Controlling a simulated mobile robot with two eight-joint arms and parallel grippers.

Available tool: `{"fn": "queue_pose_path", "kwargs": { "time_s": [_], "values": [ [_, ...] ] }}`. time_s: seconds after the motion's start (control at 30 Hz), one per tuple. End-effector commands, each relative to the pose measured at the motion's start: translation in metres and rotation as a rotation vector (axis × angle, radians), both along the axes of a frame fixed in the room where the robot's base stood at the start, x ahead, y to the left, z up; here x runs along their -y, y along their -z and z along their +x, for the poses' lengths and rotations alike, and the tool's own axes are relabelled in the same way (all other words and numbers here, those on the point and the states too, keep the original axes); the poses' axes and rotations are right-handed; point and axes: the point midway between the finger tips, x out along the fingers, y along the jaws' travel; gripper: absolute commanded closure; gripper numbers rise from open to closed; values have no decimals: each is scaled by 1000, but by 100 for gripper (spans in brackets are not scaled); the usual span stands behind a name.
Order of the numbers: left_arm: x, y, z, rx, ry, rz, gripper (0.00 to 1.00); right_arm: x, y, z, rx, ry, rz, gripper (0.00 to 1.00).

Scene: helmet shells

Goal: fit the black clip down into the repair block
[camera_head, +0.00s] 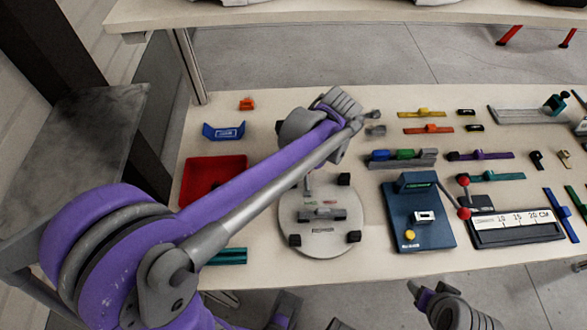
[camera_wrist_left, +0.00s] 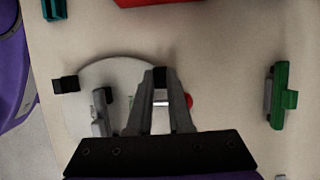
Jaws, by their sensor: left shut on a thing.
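The repair block (camera_head: 322,215) is a grey, low slotted piece on the round pale plate (camera_head: 322,246). In the left wrist view the block (camera_wrist_left: 100,112) lies left of my fingers. My left gripper (camera_wrist_left: 160,80) points down over the plate, its fingers close together. The small dark piece between its tips looks like the black clip (camera_wrist_left: 160,75), held beside the block rather than in it. The fingers hide most of the clip.
Black pads (camera_head: 353,237) stand on the plate's rim. A red tray (camera_head: 205,172) lies left, a dark blue board (camera_head: 430,232) right. A grey rack with coloured pieces (camera_head: 402,158) is behind. Coloured strips and a ruler fixture (camera_head: 515,228) fill the right side.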

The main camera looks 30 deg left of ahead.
Motion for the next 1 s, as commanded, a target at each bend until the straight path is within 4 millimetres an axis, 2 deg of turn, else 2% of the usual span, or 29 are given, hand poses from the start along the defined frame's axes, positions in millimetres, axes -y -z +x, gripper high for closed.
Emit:
{"fn": "queue_pose_path", "kwargs": {
  "time_s": [0.87,0.9,1.0],
  "values": [
    [0,23,0,0,0,0,100,0,16,-2,-5,0,0,37],
    [0,23,0,0,0,0,80,0,16,-2,-5,0,0,37],
    [0,22,0,0,0,0,62,0,16,-2,-5,0,0,37]
  ]
}}
